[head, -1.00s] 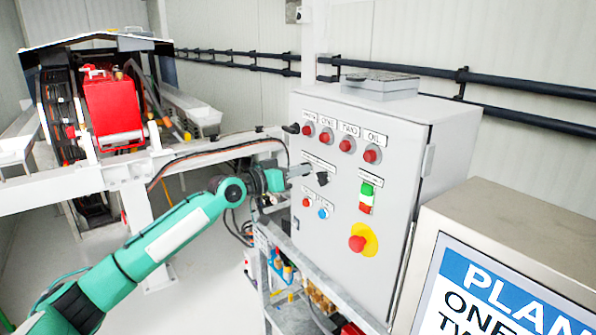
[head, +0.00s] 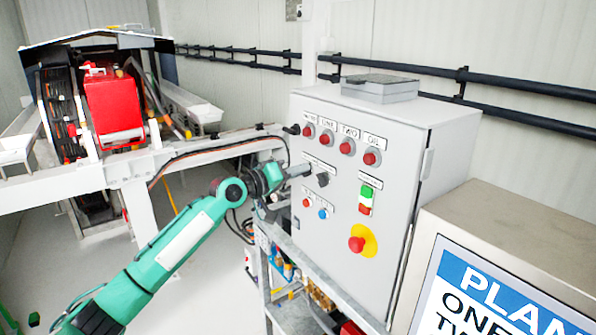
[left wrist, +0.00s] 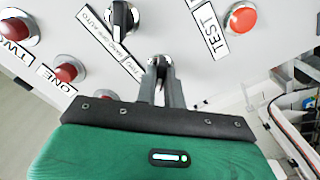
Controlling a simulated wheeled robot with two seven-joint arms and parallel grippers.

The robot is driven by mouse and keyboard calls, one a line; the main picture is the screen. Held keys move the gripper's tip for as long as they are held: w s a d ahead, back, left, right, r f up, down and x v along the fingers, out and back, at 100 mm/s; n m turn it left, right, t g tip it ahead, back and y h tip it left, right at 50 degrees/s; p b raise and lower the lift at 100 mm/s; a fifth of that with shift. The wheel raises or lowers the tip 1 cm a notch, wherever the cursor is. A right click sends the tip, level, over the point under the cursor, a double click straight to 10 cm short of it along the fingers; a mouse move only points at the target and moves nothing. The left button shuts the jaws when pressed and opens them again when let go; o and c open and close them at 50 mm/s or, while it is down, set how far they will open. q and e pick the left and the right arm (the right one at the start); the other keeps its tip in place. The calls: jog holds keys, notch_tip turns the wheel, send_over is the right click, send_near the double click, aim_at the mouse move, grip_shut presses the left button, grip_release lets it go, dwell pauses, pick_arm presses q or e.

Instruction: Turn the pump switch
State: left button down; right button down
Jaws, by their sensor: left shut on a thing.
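A grey control cabinet (head: 345,225) carries two black rotary knobs. My left gripper (head: 306,170) reaches its front face from the left. In the left wrist view, the left gripper (left wrist: 161,72) is shut on one black knob (left wrist: 160,60), its fingers on either side of it. Most of that knob is hidden by the fingers. The other black knob (head: 322,179) stands free just right of the gripper; it also shows in the left wrist view (left wrist: 123,17) beside a hand-off-auto label. My right gripper is out of view.
Red lamps (head: 348,146) line the panel above the knobs. A red emergency button (head: 356,244) on yellow, a green-and-red button pair (head: 366,199) and a blue button (head: 323,213) sit nearby. A metal sign cabinet (head: 500,240) stands at the right, a white frame (head: 110,180) at the left.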

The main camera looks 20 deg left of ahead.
pick_arm(q)
jog(key=shift+r, duration=0.1)
jog(key=c, duration=1.5)
grip_release()
jog(key=b+v, duration=0.6)
jog(key=v, duration=0.8)
jog(key=shift+w, duration=0.15)
